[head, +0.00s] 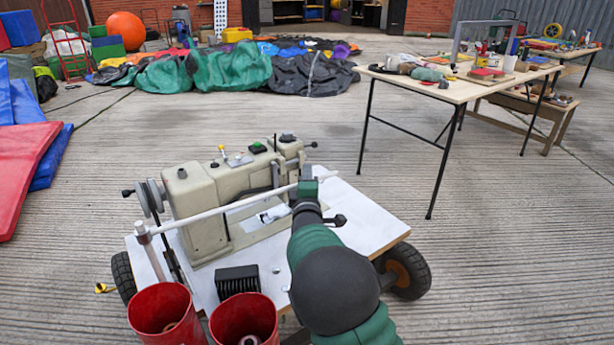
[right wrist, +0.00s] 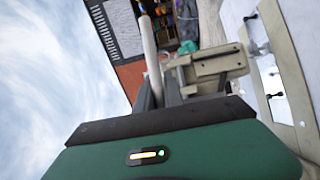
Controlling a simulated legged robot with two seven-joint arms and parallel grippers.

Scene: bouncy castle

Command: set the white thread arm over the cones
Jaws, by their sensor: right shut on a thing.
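The white thread arm (head: 225,207) is a thin white rod. It runs from the top of an upright post (head: 145,240) at the cart's left edge across the front of the beige sewing machine (head: 205,205). My right gripper (head: 306,183) is shut on the rod near its right end. In the right wrist view the rod (right wrist: 149,50) stands up from between the fingers (right wrist: 158,92). Two red cones or cups (head: 165,312) (head: 245,322) stand at the cart's front left; the rod is behind them, not above them. My left gripper is not in view.
The machine sits on a white wheeled cart (head: 350,235). A black ribbed block (head: 237,281) lies behind the red cups. A cluttered table (head: 460,90) stands at the right. Red and blue mats (head: 20,170) lie at the left.

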